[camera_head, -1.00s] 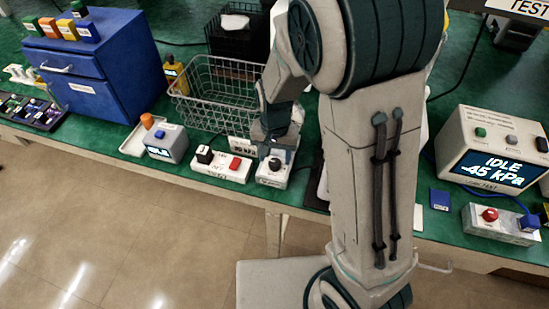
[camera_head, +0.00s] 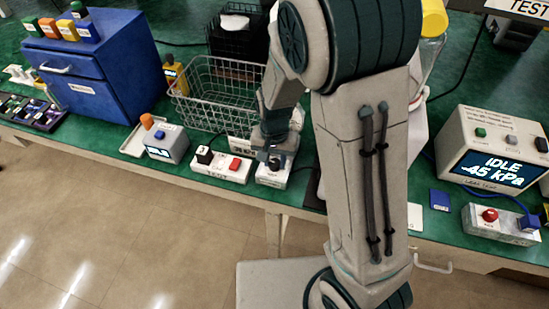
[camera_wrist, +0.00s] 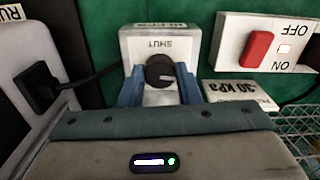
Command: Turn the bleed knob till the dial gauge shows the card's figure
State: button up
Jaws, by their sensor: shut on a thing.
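The bleed knob (camera_wrist: 159,71) is a round black knob with a pale pointer mark, on a light box (camera_head: 272,176) marked SHUT. My gripper (camera_wrist: 160,88) has its blue fingers on either side of the knob, shut on it; it also shows in the head view (camera_head: 273,154). The pointer is turned away from the SHUT word. A white card (camera_wrist: 238,91) beside the box reads 30 kPa; a sign before the figure is hard to make out. I cannot make out a dial gauge; a grey tester (camera_head: 492,150) at right displays IDLE and -45 kPa.
A switch box (camera_head: 221,167) with a red rocker stands close to the left of the knob box. A wire basket (camera_head: 215,90) is behind, and a small grey display box (camera_head: 166,143) is further left. A black plug and cable (camera_wrist: 42,85) lie near my gripper.

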aim_at(274, 162)
jog(key=m+p, duration=0.2)
jog(key=m, duration=0.2)
jog(key=shift+r+m, duration=0.1)
jog(key=shift+m, duration=0.3)
jog(key=shift+m+p, duration=0.85)
jog(key=shift+m, duration=0.95)
jog(key=shift+w, duration=0.1)
jog(key=o, duration=1)
notch_tip(274, 162, up, 14)
jog(key=shift+f+p, duration=0.15)
jog(key=shift+p, duration=0.25)
